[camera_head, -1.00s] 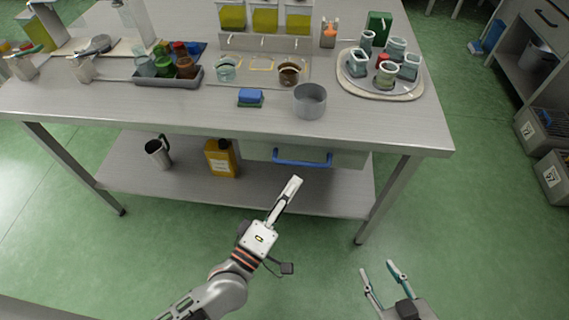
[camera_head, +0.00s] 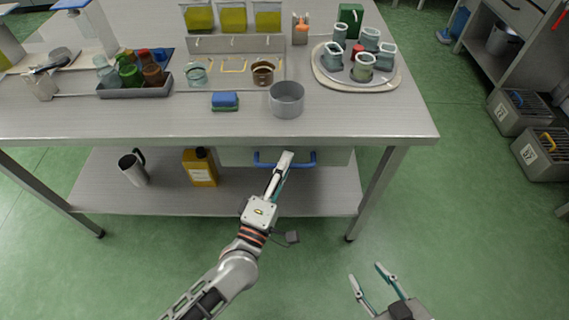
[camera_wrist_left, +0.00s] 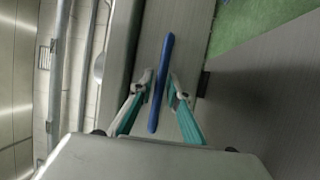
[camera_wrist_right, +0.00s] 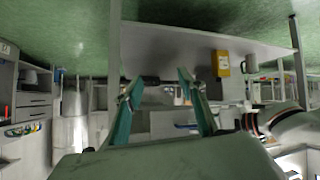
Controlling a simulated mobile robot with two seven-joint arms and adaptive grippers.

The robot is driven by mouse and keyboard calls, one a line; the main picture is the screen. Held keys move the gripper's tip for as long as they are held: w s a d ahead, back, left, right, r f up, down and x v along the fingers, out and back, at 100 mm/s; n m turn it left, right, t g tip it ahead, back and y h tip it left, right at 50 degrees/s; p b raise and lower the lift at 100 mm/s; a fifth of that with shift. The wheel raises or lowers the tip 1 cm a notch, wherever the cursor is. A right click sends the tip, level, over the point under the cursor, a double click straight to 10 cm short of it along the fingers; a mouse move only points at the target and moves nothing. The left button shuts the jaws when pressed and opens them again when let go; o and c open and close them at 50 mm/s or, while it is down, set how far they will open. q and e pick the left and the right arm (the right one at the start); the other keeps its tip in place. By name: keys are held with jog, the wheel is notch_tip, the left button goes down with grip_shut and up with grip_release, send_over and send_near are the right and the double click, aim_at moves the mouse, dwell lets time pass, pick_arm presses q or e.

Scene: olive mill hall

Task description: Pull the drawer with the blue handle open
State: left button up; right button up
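The drawer (camera_head: 334,157) hangs under the worktop, its pale front facing me, and looks closed. Its long blue handle (camera_head: 304,162) runs across the front, its middle partly hidden behind my left gripper (camera_head: 287,158). In the left wrist view, the blue handle (camera_wrist_left: 165,50) passes between the two fingers of my left gripper (camera_wrist_left: 160,85). The fingers are spread, one on each side, with gaps to the bar. My right gripper (camera_head: 366,272) is open and empty, low in front of the table at the right; it also shows in the right wrist view (camera_wrist_right: 157,84).
The lower shelf (camera_head: 300,200) holds a yellow bottle (camera_head: 201,170) and a metal jug (camera_head: 133,171). A metal pot (camera_head: 287,100) and a blue sponge (camera_head: 224,100) stand near the worktop's front edge. The floor in front is clear.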

pick_arm(q)
grip_shut()
pick_arm(e)
jog(key=shift+r, duration=0.1)
pick_arm(q)
jog(key=s+p, duration=0.2)
jog(key=s, duration=2.2)
jog(key=shift+s, duration=0.35)
pick_arm(e)
jog(key=shift+w+d+r, duration=0.1)
jog(key=shift+d+r, duration=0.05)
jog(key=shift+d, duration=0.15)
